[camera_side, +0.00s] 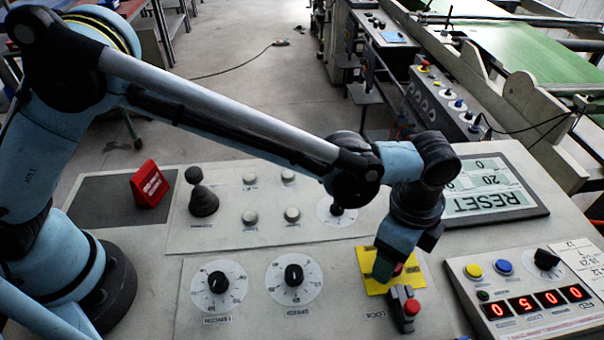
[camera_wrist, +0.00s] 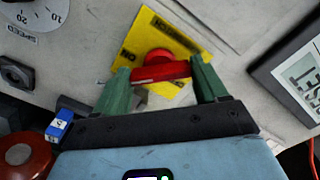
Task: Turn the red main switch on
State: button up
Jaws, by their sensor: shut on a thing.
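The red main switch (camera_wrist: 160,72) sits on a yellow plate (camera_wrist: 188,33) on the grey panel. In the wrist view, its red handle lies nearly level across the picture. My gripper (camera_wrist: 159,77) has one green finger at each end of the handle and is shut on it. An "ON" mark shows on the plate's left side, near the left finger. In the side view, my gripper (camera_side: 386,268) points down over the yellow plate (camera_side: 374,286) and hides most of the switch; a bit of red (camera_side: 398,268) shows beside the fingers.
A grey box with a red button (camera_side: 411,307) stands close in front of the plate. Two dials (camera_side: 293,275) lie to the left, a tilted RESET display (camera_side: 490,190) behind right. A control box with red digits (camera_side: 525,300) is at the right. A black joystick (camera_side: 204,200) stands further left.

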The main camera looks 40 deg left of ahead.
jog(key=o, duration=1.1)
jog(key=shift+c, duration=0.2)
jog(key=shift+r, duration=0.1)
notch_tip(320, 180, up, 12)
